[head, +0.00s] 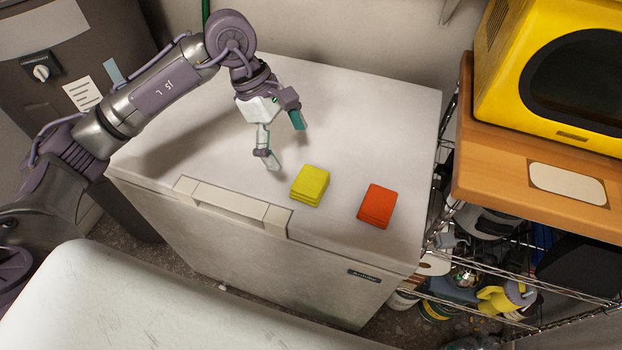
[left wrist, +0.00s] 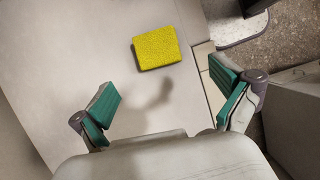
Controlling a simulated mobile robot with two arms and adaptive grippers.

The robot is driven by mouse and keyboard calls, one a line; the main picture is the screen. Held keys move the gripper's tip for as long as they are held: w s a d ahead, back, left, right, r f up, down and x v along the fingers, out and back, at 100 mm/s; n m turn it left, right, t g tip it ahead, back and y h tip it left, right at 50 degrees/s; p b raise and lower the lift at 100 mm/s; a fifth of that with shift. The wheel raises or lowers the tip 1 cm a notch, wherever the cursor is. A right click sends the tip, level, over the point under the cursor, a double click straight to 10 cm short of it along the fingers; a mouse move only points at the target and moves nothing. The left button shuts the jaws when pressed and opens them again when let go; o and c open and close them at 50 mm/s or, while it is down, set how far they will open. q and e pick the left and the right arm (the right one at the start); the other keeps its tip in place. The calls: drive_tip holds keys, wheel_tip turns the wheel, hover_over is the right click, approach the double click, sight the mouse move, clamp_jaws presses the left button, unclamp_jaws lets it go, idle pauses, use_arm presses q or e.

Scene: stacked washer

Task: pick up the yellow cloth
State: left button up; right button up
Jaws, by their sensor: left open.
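The yellow cloth (head: 310,185) is a small folded stack lying on the white chest lid, near its front edge. It also shows in the left wrist view (left wrist: 157,48), ahead of the fingers. My left gripper (head: 287,145) is open and empty above the lid, to the left of and a little behind the cloth. In the left wrist view its two teal-padded fingers (left wrist: 166,100) are spread wide apart with nothing between them. My right gripper is not in view.
A folded red-orange cloth (head: 377,206) lies just right of the yellow one. The white chest (head: 370,105) has clear lid space behind. A handle (head: 232,206) sits at its front edge. A wooden-topped shelf (head: 500,175) with a yellow machine (head: 505,108) stands at the right.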

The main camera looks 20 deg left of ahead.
sight(310, 180)
use_arm(q)
drive_tip(key=x, duration=0.5)
drive_tip(key=shift+d+f+p, duration=0.15)
drive_tip(key=shift+f+p, duration=0.05)
drive_tip(key=shift+p, duration=0.15)
drive_tip(key=shift+d+f+p, duration=0.25)
drive_tip(key=shift+f+p, duration=0.15)
drive_tip(key=shift+f, duration=0.1)
drive_tip(key=p+x, duration=0.1)
drive_tip(key=x, duration=0.2)
drive_tip(key=shift+w+d+f, duration=0.15)
drive_tip(key=shift+d+f, duration=0.05)
drive_tip(key=shift+f, duration=0.05)
drive_tip(key=shift+d+f, duration=0.1)
drive_tip(key=shift+f, duration=0.3)
drive_tip(key=shift+c, duration=0.2)
drive_tip(key=c, duration=0.9)
drive_tip(key=shift+c, duration=0.2)
drive_tip(key=shift+r, duration=0.1)
